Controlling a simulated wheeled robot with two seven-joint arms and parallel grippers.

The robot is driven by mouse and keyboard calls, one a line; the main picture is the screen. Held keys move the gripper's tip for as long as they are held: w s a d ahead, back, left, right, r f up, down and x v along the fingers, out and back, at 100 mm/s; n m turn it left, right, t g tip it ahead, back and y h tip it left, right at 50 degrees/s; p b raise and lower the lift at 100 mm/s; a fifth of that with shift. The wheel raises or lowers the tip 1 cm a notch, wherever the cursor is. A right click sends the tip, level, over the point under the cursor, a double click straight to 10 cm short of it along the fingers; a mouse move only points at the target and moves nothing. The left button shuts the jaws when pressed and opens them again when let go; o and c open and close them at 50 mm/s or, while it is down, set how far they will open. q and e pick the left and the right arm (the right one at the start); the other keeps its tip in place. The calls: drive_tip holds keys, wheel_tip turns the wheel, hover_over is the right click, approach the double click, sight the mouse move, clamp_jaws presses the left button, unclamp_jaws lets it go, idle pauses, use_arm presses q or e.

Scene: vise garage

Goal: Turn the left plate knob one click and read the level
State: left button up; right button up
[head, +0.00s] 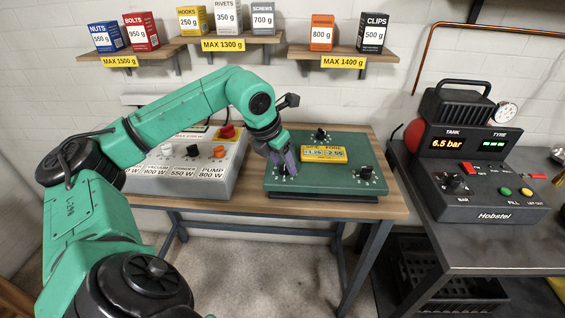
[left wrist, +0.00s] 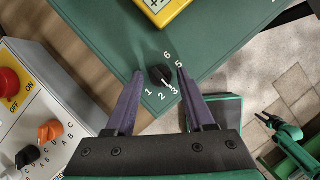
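The green plate (head: 342,184) lies on the wooden bench and carries a back knob (head: 320,135), a right knob (head: 365,172) and a left knob. The left knob (left wrist: 160,75) is black, in a ring of numbers; its white mark points lower right, near the 3. My left gripper (head: 284,161) is lowered over it. In the left wrist view its purple fingers (left wrist: 160,74) stand open on either side of the knob, with small gaps. The yellow level (head: 323,155) lies on the plate; its display seems to read about 1.25 and -2.55, the signs unclear.
A grey switch box (head: 190,175) with a red button and orange knob stands left of the plate. A black tyre inflator (head: 470,190) reading 6.5 bar stands on the right bench. Shelves with boxes (head: 225,18) hang above. Some bench shows in front of the plate.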

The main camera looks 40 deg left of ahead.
idle(0.3)
use_arm(q)
drive_tip(key=p+v, duration=0.2)
drive_tip(key=v, duration=1.2)
drive_tip(key=shift+r, duration=0.25)
